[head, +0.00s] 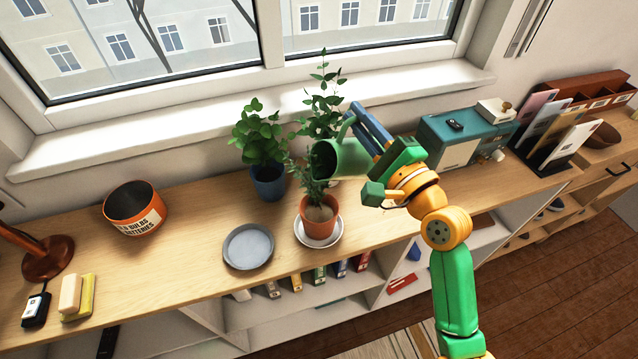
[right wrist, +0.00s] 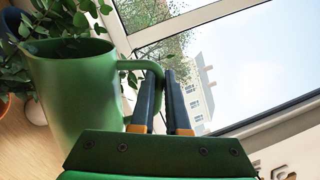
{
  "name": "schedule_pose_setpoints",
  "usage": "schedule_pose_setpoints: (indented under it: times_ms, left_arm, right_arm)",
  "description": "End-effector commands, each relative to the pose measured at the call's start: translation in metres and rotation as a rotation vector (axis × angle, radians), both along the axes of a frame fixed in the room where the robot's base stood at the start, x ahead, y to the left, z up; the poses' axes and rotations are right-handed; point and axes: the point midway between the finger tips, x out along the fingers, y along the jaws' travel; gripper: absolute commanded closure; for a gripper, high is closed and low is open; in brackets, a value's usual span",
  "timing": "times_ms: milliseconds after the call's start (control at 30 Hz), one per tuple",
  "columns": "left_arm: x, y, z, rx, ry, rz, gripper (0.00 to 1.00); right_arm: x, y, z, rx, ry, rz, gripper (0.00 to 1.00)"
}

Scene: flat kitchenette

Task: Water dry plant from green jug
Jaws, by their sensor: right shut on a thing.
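The green jug (head: 345,160) is held in the air, tilted to the left, by my right gripper (head: 366,131), which is shut on its handle. In the right wrist view the jug (right wrist: 75,90) fills the left side and the gripper's fingers (right wrist: 166,98) close on its handle. The jug's mouth is beside and above a plant in an orange terracotta pot (head: 319,218) on a white saucer (head: 318,240). This pot shows pale, dry-looking soil. No water stream can be made out. My left gripper does not show.
A plant in a blue pot (head: 268,183) stands just left, with another leafy plant (head: 325,100) behind the jug. A grey empty saucer (head: 248,247) and an orange tin (head: 134,208) stand further left. A teal box (head: 462,140) is at the right. The window is behind.

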Motion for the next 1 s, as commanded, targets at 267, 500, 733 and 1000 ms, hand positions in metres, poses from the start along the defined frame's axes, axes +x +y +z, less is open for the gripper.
schedule_pose_setpoints:
  times_ms: [267, 500, 733, 1000]
  left_arm:
    - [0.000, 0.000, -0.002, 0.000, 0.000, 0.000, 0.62]
    - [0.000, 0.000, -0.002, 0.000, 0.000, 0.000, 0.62]
    - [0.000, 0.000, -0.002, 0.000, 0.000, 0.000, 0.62]
    - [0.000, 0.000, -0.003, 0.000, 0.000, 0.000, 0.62]
  right_arm:
    - [0.000, 0.001, 0.004, -0.026, -0.021, -0.001, 1.00]
    - [0.003, 0.000, 0.004, -0.030, -0.023, -0.001, 1.00]
    - [0.007, -0.002, 0.004, -0.031, -0.031, -0.002, 1.00]
    - [0.010, -0.006, 0.005, -0.034, -0.037, -0.003, 1.00]
